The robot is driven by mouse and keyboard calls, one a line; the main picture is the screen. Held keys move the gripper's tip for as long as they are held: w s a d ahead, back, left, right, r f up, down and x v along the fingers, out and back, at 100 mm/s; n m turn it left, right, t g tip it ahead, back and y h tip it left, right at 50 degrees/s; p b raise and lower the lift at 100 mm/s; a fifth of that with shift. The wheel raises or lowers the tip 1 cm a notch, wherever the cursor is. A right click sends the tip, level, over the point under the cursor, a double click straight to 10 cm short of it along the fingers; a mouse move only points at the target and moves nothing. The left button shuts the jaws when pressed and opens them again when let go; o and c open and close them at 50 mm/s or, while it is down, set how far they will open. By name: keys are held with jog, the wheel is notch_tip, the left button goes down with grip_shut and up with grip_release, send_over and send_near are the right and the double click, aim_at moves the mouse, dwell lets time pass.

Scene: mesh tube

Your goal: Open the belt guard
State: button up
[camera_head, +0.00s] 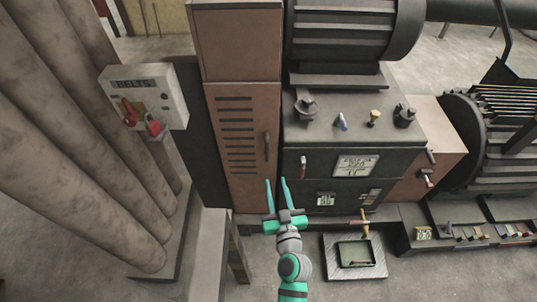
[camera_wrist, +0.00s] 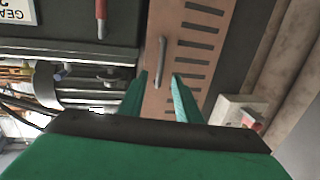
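The brown slotted door, which looks like the belt guard (camera_head: 230,165), is shut in the head view. It also shows in the wrist view (camera_wrist: 205,20). Its dark bar handle (camera_head: 266,146) is on the door's right side; in the wrist view the handle (camera_wrist: 160,62) lies beyond the fingertips, slightly left of the middle. My gripper (camera_head: 277,182) is open and empty, with two teal fingers apart, below the handle in the head view. In the wrist view my gripper (camera_wrist: 158,80) points at the door, and I see no contact with the handle.
A grey box marked BELTS (camera_head: 145,95) with red parts stands left of the door, beside thick pipes (camera_head: 85,130). A dark machine cabinet (camera_head: 340,165) with a red-handled lever (camera_head: 303,166) adjoins on the right. A tray (camera_head: 355,253) lies on the floor at right.

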aim_at(268, 152)
jog(key=w, duration=0.4)
jog(key=w+a+r, duration=0.1)
jog(key=w, duration=0.3)
jog(key=w+a, duration=0.1)
jog(key=w, duration=0.3)
jog(key=shift+w+a+r, duration=0.15)
jog(key=shift+a, duration=0.05)
grip_shut()
